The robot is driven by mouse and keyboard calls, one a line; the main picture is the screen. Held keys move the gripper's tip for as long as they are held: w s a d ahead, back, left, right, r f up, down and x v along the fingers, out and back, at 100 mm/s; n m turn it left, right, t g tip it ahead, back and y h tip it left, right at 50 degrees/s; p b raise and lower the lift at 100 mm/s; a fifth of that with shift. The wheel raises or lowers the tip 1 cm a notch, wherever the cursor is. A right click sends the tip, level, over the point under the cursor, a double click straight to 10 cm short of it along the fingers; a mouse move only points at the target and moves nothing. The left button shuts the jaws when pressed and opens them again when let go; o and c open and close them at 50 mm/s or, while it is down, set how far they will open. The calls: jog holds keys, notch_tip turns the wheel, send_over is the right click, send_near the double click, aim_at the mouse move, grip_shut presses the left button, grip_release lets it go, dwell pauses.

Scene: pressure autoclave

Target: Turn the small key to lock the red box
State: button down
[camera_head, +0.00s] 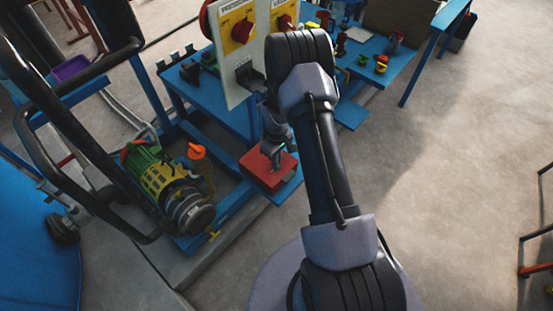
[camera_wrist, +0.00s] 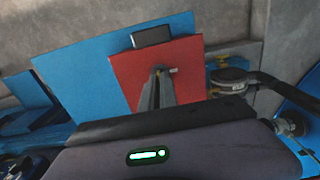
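The red box (camera_head: 268,172) sits low at the front end of the blue frame in the head view. Its red face (camera_wrist: 190,80) fills the middle of the wrist view, with a dark block (camera_wrist: 151,37) at its upper edge. My gripper (camera_head: 275,153) is over the box, pointing at it. In the wrist view the fingertips of my gripper (camera_wrist: 159,69) are close together against or just above the red face. A small pale piece (camera_wrist: 173,71), perhaps the key, shows right beside the tips. The fingers hide the rest, and whether they grip it is unclear.
A white panel (camera_head: 234,70) with red knobs on yellow plates stands behind the box. A green and yellow motor (camera_head: 165,182) lies to its left. A round dark fitting (camera_wrist: 232,80) is right of the box.

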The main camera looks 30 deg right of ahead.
dwell(0.9)
jog(key=m+b, duration=0.1)
jog(key=m, duration=0.3)
jog(key=shift+f+m+b, duration=0.1)
jog(key=shift+m+b, duration=0.2)
jog(key=shift+m, duration=0.1)
jog(key=m+b, duration=0.1)
jog(key=m, duration=0.4)
jog(key=shift+b, duration=0.35)
jog(key=m+b, duration=0.1)
jog(key=m, duration=0.3)
jog(key=shift+m, duration=0.4)
jog(key=shift+m+b, duration=0.65)
jog(key=shift+m, duration=1.05)
jog(key=c, duration=1.6)
grip_release()
jog(key=shift+c, duration=0.2)
